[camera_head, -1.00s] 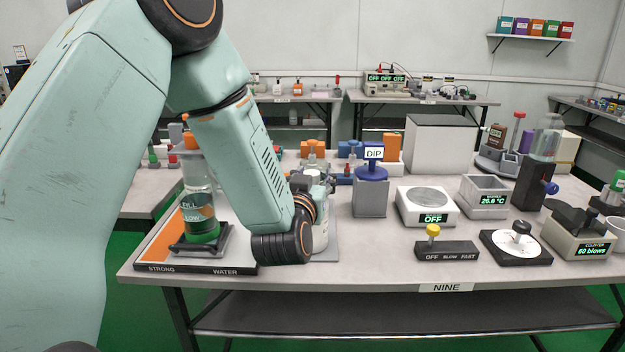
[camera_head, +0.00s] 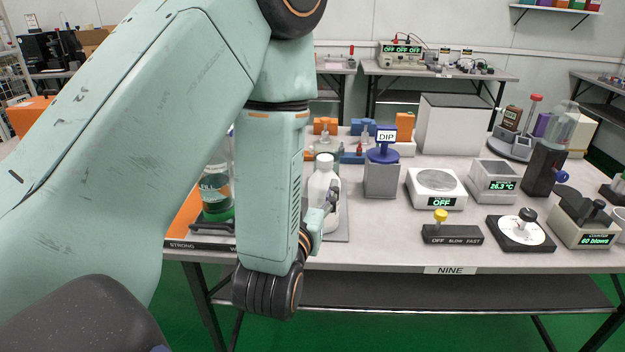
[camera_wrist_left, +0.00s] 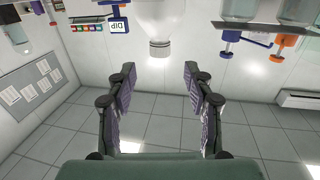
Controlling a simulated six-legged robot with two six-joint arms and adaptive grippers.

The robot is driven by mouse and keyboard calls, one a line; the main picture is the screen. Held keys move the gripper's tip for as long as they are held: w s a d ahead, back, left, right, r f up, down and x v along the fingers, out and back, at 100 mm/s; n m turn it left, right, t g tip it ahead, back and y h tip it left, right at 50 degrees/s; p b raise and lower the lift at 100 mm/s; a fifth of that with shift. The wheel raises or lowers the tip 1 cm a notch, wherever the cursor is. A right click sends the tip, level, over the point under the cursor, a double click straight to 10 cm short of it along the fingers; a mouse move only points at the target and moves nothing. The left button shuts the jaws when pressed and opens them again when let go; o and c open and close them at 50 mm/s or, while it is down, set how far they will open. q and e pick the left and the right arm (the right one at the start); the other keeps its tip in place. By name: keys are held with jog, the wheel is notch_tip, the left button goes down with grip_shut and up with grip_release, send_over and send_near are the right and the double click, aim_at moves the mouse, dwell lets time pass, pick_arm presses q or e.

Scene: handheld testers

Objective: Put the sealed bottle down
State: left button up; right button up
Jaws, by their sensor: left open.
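The white bottle (camera_head: 321,185) with a pale cap stands upright on a grey mat (camera_head: 342,232) at the left part of the bench. My left forearm hides part of it. My left gripper (camera_head: 326,204) is mostly hidden behind my wrist, at the near side of the bottle. In the left wrist view, which is upside down, the fingers (camera_wrist_left: 158,76) are open with nothing between them. The bottle (camera_wrist_left: 160,14) shows beyond the fingertips, apart from them. My right gripper is not in view.
A green-based bottle (camera_head: 216,190) stands left, partly behind my arm. A blue-topped DIP holder (camera_head: 381,178), a scale (camera_head: 436,188) and a black switch box (camera_head: 452,234) are to the right. Open floor (camera_head: 420,330) lies in front of the bench.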

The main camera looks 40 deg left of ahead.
pick_arm(q)
jog(key=shift+s+d, duration=0.1)
jog(key=shift+s, duration=0.1)
jog(key=s+d+f+m+g+h, duration=0.15)
jog(key=s+f+g, duration=0.3)
jog(key=f, duration=0.65)
jog(key=s+d+f+m+g+h, duration=0.1)
jog(key=s+d+f+g+h, duration=0.3)
jog(key=f, duration=0.7)
jog(key=s+d+f+g, duration=0.1)
jog(key=s+f+g, duration=0.1)
jog(key=s, duration=0.4)
jog(key=s+f+m+g, duration=0.1)
jog(key=s+f+g, duration=0.2)
jog(key=s, duration=0.4)
jog(key=s+d+f+g, duration=0.1)
jog(key=s+f+g, duration=0.2)
jog(key=s+f, duration=0.2)
jog(key=shift+s+d+h, duration=0.3)
jog(key=shift+s+h, duration=0.15)
jog(key=shift+s, duration=0.5)
